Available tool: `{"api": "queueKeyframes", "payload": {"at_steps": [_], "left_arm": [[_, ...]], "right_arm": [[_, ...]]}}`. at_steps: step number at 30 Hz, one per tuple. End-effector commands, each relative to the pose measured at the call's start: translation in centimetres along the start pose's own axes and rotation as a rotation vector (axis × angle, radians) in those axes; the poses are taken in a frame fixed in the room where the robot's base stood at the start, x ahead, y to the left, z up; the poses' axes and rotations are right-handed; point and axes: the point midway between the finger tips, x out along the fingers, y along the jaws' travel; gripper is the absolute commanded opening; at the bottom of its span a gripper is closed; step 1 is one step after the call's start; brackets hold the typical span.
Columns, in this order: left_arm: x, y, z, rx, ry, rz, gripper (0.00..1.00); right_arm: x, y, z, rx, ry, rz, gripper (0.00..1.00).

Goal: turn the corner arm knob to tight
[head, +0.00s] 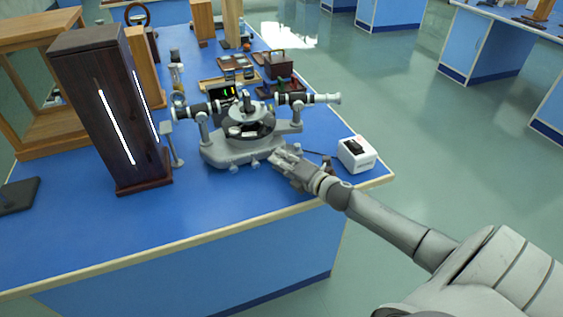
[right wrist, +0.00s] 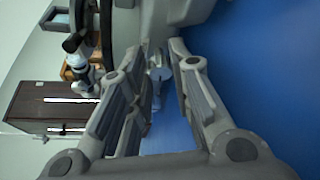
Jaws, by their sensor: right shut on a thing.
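The grey spectrometer (head: 222,153) stands on the blue bench top, with a round table in its middle and black-and-silver tubes to both sides. My right gripper (head: 279,156) is at the front right corner of its base. In the right wrist view, my right gripper (right wrist: 163,62) has its fingers closed in on a small grey knob (right wrist: 160,75) with a short stem, under the spectrometer's body. In the head view the gripper hides this knob. Whether it is turned tight cannot be told. My left gripper is not in view.
A white box (head: 358,156) with a dark top stands right of my gripper, near the bench's right corner. A tall dark wooden lamp housing (head: 108,110) with a lit slit stands at left. Trays and small boxes are behind. The front of the bench top is clear.

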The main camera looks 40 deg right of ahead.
Motion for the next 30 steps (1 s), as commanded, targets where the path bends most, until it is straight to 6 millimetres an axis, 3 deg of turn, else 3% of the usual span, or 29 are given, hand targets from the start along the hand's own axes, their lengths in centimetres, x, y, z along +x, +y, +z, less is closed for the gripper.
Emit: {"api": "queueKeyframes", "payload": {"at_steps": [7,8,12,23,30], "left_arm": [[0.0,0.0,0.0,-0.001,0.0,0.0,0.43],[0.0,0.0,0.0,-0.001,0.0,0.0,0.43],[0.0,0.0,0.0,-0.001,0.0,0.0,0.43],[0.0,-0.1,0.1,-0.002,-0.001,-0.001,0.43],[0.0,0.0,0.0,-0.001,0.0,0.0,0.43]], "right_arm": [[0.0,0.1,0.1,-0.001,-0.003,0.0,0.0],[0.0,0.1,0.1,-0.001,-0.003,0.0,0.23],[0.0,0.0,0.1,-0.002,-0.002,0.0,0.41],[-0.1,-0.2,0.0,-0.001,0.0,-0.004,0.42],[-1.9,-0.3,-0.1,0.0,0.001,-0.006,0.42]]}}
